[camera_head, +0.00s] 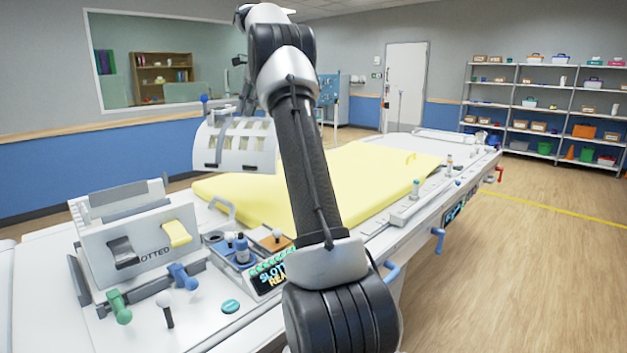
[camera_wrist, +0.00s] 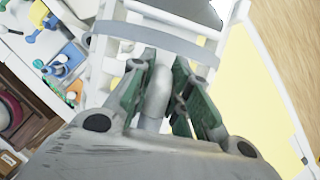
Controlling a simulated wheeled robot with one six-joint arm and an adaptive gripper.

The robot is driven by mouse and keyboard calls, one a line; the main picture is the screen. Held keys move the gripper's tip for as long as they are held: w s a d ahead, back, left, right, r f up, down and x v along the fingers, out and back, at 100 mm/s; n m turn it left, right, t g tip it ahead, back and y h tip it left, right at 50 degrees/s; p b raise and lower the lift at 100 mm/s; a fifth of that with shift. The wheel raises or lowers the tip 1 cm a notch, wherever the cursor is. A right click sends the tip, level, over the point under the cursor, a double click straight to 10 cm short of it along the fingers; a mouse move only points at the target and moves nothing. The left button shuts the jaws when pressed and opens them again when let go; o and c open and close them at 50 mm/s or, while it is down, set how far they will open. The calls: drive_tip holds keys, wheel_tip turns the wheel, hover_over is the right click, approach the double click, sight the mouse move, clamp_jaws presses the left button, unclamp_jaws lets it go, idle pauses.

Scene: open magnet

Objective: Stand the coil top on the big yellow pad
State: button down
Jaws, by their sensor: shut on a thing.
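The coil top (camera_head: 235,146) is a white arched shell with window slots, hanging roughly upright near the far left end of the big yellow pad (camera_head: 345,185). It seems to be above the surface; the exact gap is hard to judge. In the wrist view my gripper (camera_wrist: 155,92) has its green-lined fingers closed around a grey grip on the coil top. White bars of the coil top (camera_wrist: 115,52) show beyond the fingers. The pad also shows in the wrist view (camera_wrist: 245,85), to the right. My arm hides part of the pad in the head view.
A white slotted stand (camera_head: 140,245) with black and yellow inserts stands at the left, with green and blue handles before it. A blue holder (camera_head: 238,252) and an orange block (camera_head: 273,240) sit near the pad's front left. Much of the pad is bare.

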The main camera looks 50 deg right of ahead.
drive_tip(key=d+f+m, duration=0.1)
drive_tip(key=d, duration=0.1)
drive_tip(key=s+d+f+m, duration=0.1)
drive_tip(key=d, duration=0.2)
drive_tip(key=s+d+f+m+h, duration=0.1)
drive_tip(key=d, duration=0.2)
drive_tip(key=shift+s+d+f+t, duration=0.15)
drive_tip(key=shift+f+t, duration=0.1)
drive_tip(key=shift+t, duration=0.05)
drive_tip(key=d+f+m, duration=0.1)
drive_tip(key=w+d+f+m+h, duration=0.1)
drive_tip(key=d, duration=0.1)
drive_tip(key=shift+f+m, duration=0.3)
drive_tip(key=shift+f, duration=0.1)
drive_tip(key=shift+w+d+m, duration=0.4)
wheel_tip(320, 180, down, 10)
drive_tip(key=shift+r, duration=0.15)
drive_tip(key=c, duration=1.3)
unclamp_jaws()
drive_tip(key=shift+f, duration=0.2)
drive_tip(key=shift+c, duration=0.2)
drive_tip(key=shift+r, duration=0.1)
